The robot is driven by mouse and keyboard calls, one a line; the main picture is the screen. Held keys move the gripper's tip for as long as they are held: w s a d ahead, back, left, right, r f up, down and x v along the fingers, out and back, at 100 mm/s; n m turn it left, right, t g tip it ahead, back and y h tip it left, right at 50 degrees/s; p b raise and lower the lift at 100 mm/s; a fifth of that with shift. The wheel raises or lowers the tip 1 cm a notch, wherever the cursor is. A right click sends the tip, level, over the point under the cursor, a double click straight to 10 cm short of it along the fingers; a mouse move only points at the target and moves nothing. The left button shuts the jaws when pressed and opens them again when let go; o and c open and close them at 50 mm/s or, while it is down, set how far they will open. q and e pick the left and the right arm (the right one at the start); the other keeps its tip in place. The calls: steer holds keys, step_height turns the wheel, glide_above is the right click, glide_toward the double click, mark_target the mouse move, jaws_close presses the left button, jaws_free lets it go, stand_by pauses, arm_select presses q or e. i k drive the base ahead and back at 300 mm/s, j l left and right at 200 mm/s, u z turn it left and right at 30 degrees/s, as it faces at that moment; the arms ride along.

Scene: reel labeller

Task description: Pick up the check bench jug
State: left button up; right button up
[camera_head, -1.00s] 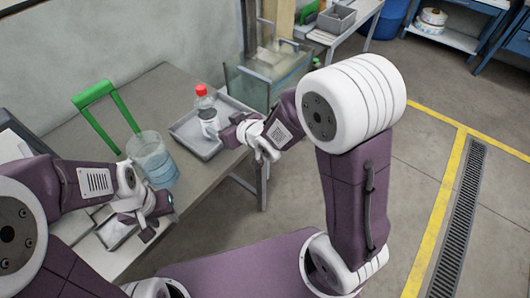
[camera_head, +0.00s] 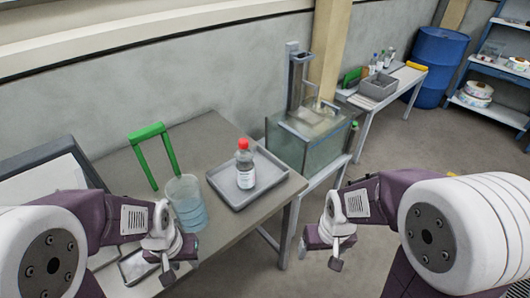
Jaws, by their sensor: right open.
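A clear jug (camera_head: 187,206) with pale blue liquid stands upright on the grey bench (camera_head: 205,136), left of the tray. My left gripper (camera_head: 167,262) is just in front of the jug, low over the bench's near side. Its fingers are partly hidden by its own wrist, so I cannot tell how far apart they are; I see nothing held. My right gripper (camera_head: 322,252) is open and empty, off the bench's right edge.
A grey tray (camera_head: 268,178) holds an upright red-capped bottle (camera_head: 245,166). A green frame (camera_head: 146,133) stands behind the jug. A glass tank (camera_head: 318,148) is right of the bench. Another table with a grey bin (camera_head: 378,88) stands behind.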

mark_target(183, 193)
steer(key=k+j+u, duration=0.4)
steer(key=j+u, duration=0.15)
steer(key=k+j+u, duration=0.25)
steer(key=j+u, duration=0.25)
steer(key=j, duration=0.15)
